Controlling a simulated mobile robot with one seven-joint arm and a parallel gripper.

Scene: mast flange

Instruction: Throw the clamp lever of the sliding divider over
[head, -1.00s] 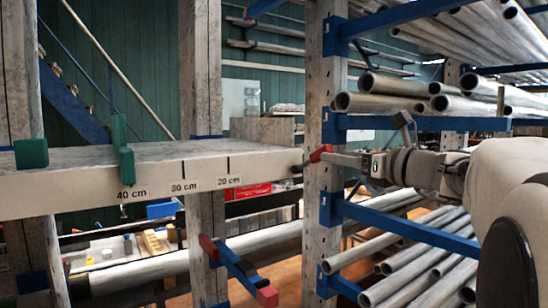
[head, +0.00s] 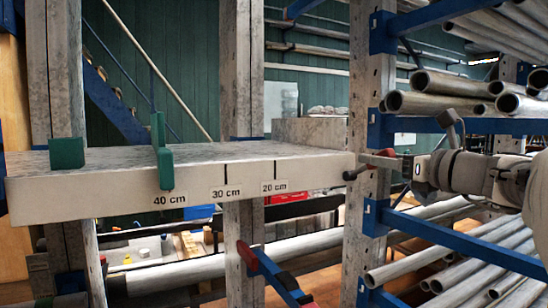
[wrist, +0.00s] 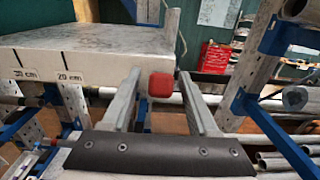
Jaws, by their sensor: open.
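The sliding divider (head: 161,152) is a green upright piece standing on the pale shelf at the 40 cm mark in the head view. A red block (head: 388,153), which looks like the grip of the clamp lever, shows by the post at the shelf's right end. In the wrist view the red block (wrist: 160,85) sits between my fingertips, with a gap on both sides. My gripper (wrist: 158,75) is open around it and not visibly touching. In the head view my gripper (head: 378,160) reaches in from the right. The lever's pivot is hidden.
A green end block (head: 67,152) stands on the shelf (head: 110,200), left of the divider. A blue bar with red ends (head: 272,272) sticks out below. Blue rack arms (head: 440,238) with steel pipes (head: 430,255) surround my arm on the right. Upright posts (head: 375,70) stand close by.

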